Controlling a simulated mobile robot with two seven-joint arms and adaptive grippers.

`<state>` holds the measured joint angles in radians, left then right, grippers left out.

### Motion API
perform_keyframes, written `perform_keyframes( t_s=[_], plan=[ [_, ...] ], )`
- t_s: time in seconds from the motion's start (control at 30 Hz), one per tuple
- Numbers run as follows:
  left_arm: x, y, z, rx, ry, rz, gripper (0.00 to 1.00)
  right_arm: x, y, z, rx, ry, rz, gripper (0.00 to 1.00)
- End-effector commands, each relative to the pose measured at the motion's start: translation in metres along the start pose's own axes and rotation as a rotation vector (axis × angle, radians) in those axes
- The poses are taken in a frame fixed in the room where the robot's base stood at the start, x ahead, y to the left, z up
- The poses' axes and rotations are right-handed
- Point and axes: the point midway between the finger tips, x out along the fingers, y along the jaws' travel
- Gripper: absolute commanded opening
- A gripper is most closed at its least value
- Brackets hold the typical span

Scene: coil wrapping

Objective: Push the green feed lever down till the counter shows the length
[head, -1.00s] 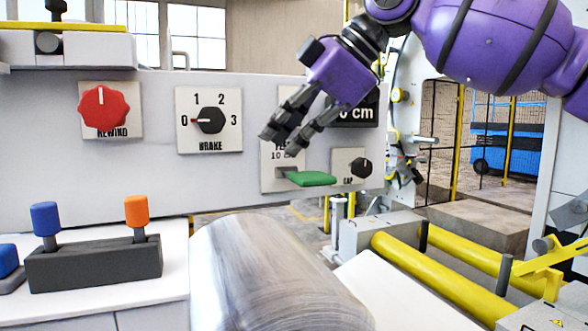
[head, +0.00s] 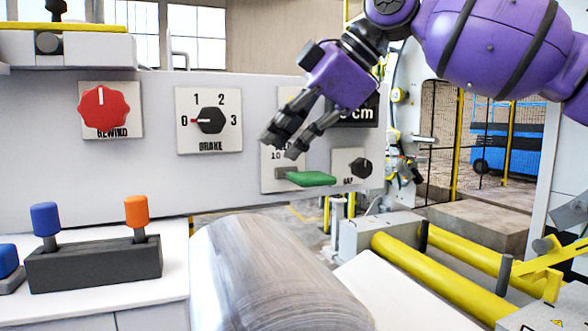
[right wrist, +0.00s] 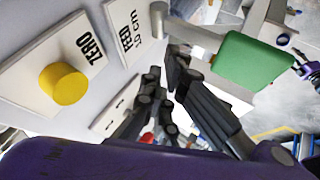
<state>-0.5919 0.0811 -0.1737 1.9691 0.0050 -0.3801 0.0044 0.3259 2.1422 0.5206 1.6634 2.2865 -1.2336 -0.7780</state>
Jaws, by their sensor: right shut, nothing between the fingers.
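The green feed lever (head: 312,179) sticks out from a white plate marked 10 cm on the grey panel. It also shows in the right wrist view (right wrist: 252,62), right of the fingers. My right gripper (head: 281,147) is shut and empty, above and a little left of the lever, apart from it. In the right wrist view my right gripper (right wrist: 160,85) points past the FEED plate (right wrist: 127,35). The dark counter (head: 360,113) shows "cm", but its number is partly hidden behind my right gripper. My left gripper is not in view.
The panel holds a red rewind knob (head: 104,108), a brake dial (head: 209,120) and a gap knob (head: 361,168). The yellow zero button (right wrist: 63,83) is beside the feed plate. A metal coil (head: 270,275) lies below the lever. Yellow rollers (head: 440,275) are at right.

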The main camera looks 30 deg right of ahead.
Motion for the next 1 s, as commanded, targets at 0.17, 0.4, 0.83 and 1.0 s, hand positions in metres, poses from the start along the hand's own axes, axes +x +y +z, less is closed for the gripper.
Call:
perform_keyframes(
  t_s=[0.17, 0.4, 0.83, 1.0],
  plan=[
    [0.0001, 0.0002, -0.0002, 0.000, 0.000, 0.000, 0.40, 0.0001, 0.0000, 0.0000, 0.000, 0.000, 0.000, 0.00],
    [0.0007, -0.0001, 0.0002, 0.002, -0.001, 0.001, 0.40, 0.0000, 0.0000, 0.0000, 0.000, 0.000, 0.000, 0.00],
    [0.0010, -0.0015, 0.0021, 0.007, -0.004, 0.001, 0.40, 0.0061, -0.0044, 0.0044, -0.001, 0.000, 0.000, 0.00],
    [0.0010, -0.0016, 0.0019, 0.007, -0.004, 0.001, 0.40, 0.0060, -0.0043, 0.0043, 0.000, 0.000, 0.000, 0.00]
  ],
)
